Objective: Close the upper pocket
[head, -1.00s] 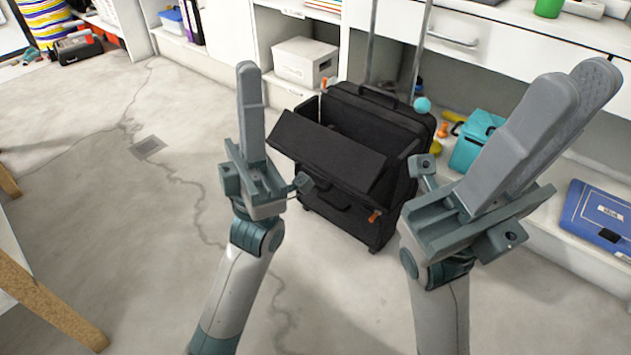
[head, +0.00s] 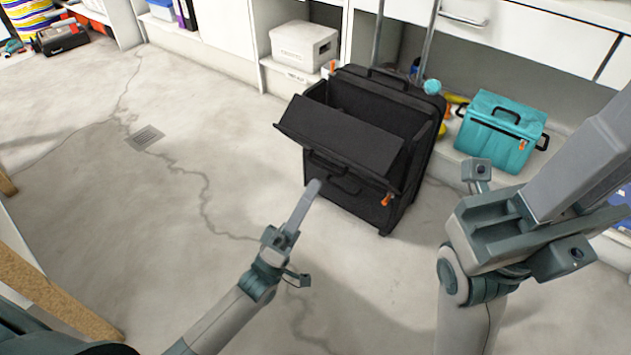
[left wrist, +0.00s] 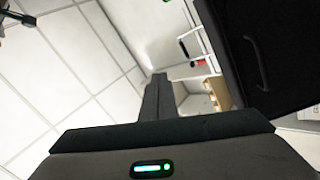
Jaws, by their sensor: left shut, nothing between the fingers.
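A black wheeled case (head: 372,200) stands upright on the floor in the head view. Its upper pocket flap (head: 340,133) is open, tilted out toward me, with a dark gap behind it. A handle and an orange pull show on the front below. My left gripper (head: 312,188) is shut and empty, in front of and below the flap in the picture; contact cannot be made out.
A teal bag (head: 500,130) stands on the low shelf right of the case, with a light blue ball (head: 432,87) near the case's top corner. A white box (head: 303,45) sits on the shelving behind. Open floor (head: 100,230) lies to the left.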

